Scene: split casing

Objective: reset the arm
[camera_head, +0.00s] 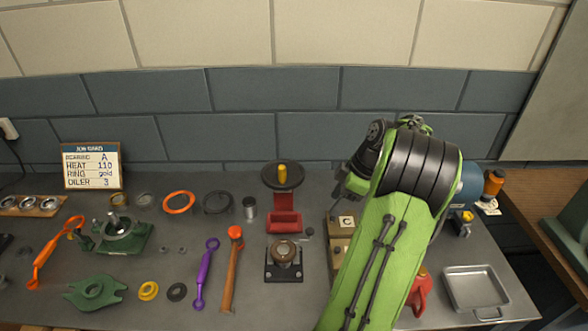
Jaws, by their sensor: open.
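My green arm (372,255) reaches up from the bottom edge, right of centre, to a black ribbed joint (420,165). Beyond it, the dark end of the arm bends down to the left. My gripper (338,200) shows only in part there, small and dark, above the bench near the tan block marked C (346,222). It is open, and I see nothing held in it. The arm hides part of the bench behind and below it.
The grey bench (205,265) holds a green casing (122,236), a green cover (95,291), a purple wrench (205,272), a hammer (232,268), a red stand (284,222) and a black-based fixture (284,262). A metal tray (476,290) lies right. A job card (92,166) stands left.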

